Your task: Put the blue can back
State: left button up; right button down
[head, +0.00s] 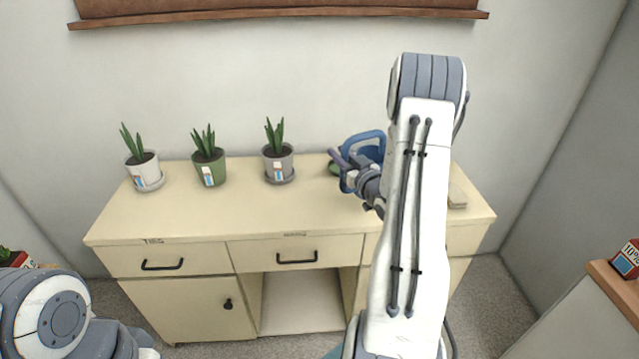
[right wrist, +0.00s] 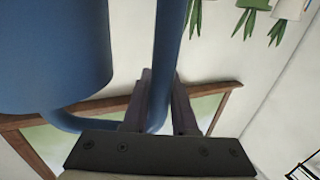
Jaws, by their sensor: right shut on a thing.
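The blue can (head: 364,142) is a watering can at the right part of the cream cabinet top, partly hidden by my right arm. My right gripper (head: 349,168) is at the can, with its fingers shut on the can's handle. In the right wrist view the blue handle bar (right wrist: 167,62) runs between the dark fingers (right wrist: 158,112), and the can's rounded body (right wrist: 55,50) fills the upper left. I cannot tell whether the can touches the cabinet top. My left arm shows at the lower left of the head view; its gripper is not seen.
The cream cabinet (head: 215,225) has drawers and an open middle bay. A white pot (head: 146,172), a green pot (head: 209,170) and a grey pot (head: 279,165) with plants stand on it. A green thing (head: 334,168) lies beside the can. A flat beige item (head: 457,192) is at right.

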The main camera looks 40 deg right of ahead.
jog(key=w+a+f+p, duration=0.2)
jog(key=w+a+f, duration=0.3)
jog(key=f, duration=0.3)
jog(key=shift+w+f, duration=0.2)
jog(key=shift+w, duration=0.2)
jog(key=shift+a, duration=0.1)
jog(key=shift+f, duration=0.15)
jog(key=c, duration=0.7)
grip_release()
